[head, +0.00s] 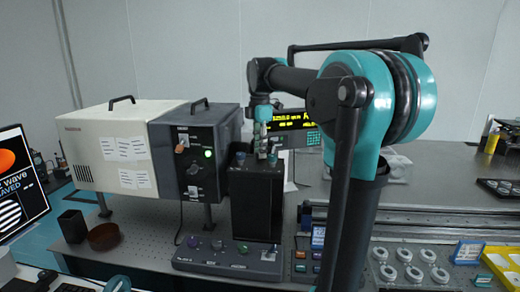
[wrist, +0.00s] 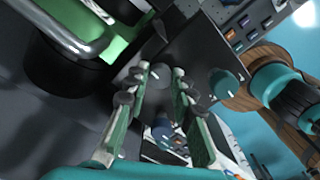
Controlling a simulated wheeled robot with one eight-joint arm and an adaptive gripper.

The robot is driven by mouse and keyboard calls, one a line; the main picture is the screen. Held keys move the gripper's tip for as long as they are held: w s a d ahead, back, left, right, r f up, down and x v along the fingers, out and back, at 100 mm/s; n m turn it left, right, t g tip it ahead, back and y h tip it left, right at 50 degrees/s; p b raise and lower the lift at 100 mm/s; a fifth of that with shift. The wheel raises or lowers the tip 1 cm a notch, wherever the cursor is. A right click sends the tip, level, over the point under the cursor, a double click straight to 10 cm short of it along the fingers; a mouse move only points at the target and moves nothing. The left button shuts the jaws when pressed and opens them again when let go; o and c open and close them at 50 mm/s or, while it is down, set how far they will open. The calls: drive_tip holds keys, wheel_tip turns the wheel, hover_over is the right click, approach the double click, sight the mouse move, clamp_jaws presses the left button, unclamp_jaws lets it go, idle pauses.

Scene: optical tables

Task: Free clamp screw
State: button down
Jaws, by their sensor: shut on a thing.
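My gripper (head: 262,152) points down at the top of a black upright housing (head: 257,205) in the head view. In the wrist view my gripper (wrist: 160,78) has its two green-padded fingers around a grey knob with a white mark (wrist: 160,74), and is shut on it. I take this knob to be the clamp screw; no label on it can be read. A teal knob (wrist: 222,82) and a blue knob (wrist: 162,131) stand on the same black top, clear of the fingertips. In the head view the fingers largely hide the grey knob.
A low black control base (head: 228,262) with several knobs lies in front of the housing. A cream and dark grey instrument box (head: 105,148) stands behind at left. A lit display (head: 290,118) is behind my arm. Ring-shaped parts (head: 410,273) and a yellow tray (head: 502,262) lie at right.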

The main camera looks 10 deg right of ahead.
drive_tip(key=m, duration=1.4)
drive_tip(key=shift+s, duration=0.1)
drive_tip(key=m, duration=0.3)
drive_tip(key=shift+m, duration=0.4)
drive_tip(key=m, duration=0.3)
drive_tip(key=shift+a+m, duration=0.1)
drive_tip(key=shift+m, duration=0.2)
drive_tip(key=m, duration=0.6)
drive_tip(key=shift+m, duration=0.4)
drive_tip(key=c, duration=1.3)
unclamp_jaws()
